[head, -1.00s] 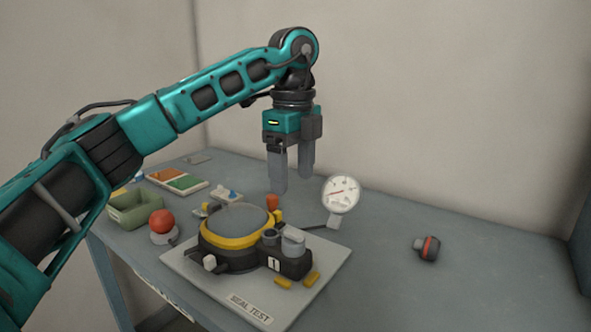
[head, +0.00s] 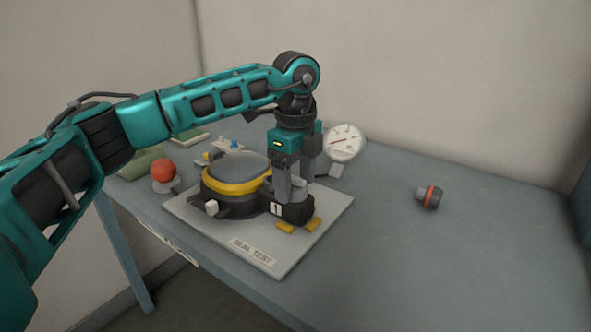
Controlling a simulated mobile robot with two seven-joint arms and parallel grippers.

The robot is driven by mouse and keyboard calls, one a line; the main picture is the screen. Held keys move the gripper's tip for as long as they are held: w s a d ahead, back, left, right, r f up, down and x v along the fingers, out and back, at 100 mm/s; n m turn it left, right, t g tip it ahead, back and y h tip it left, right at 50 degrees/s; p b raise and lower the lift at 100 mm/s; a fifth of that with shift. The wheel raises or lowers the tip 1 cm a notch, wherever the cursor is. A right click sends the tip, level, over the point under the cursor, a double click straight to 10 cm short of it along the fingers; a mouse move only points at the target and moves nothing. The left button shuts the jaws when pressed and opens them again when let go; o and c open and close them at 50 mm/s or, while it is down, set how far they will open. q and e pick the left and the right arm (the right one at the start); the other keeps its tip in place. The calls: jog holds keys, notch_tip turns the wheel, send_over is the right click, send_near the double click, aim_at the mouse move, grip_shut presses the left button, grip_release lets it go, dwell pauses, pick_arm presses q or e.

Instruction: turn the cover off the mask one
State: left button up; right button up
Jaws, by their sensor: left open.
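The mask unit (head: 237,184), with a grey round face in a yellow ring, lies on the light board (head: 292,252) lettered SEAL TEST. A dark block (head: 294,210) marked 1 is at its right front. A grey cover (head: 298,183) sits on top of this block, mostly hidden by my fingers. My left gripper (head: 295,190) points down over the block, open, with one finger at each side of the cover. I cannot tell whether the fingers touch it. My right gripper is not in view.
Two yellow pieces (head: 285,227) lie on the board in front of the block. A round gauge (head: 344,142) stands behind it. A red ball (head: 163,170) on a stand and a green bin (head: 143,160) are left. A dark red-banded cylinder (head: 429,197) lies right, with free table around it.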

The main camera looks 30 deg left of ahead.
pick_arm(q)
jog(key=c, duration=0.9)
jog(key=n+p, duration=0.1)
jog(key=n, duration=0.1)
jog(key=shift+r+n, duration=0.1)
jog(key=shift+n, duration=1.3)
jog(key=shift+n+p, duration=0.65)
jog(key=shift+n, duration=0.25)
jog(key=shift+n+p, duration=0.45)
jog(key=shift+n, duration=1.05)
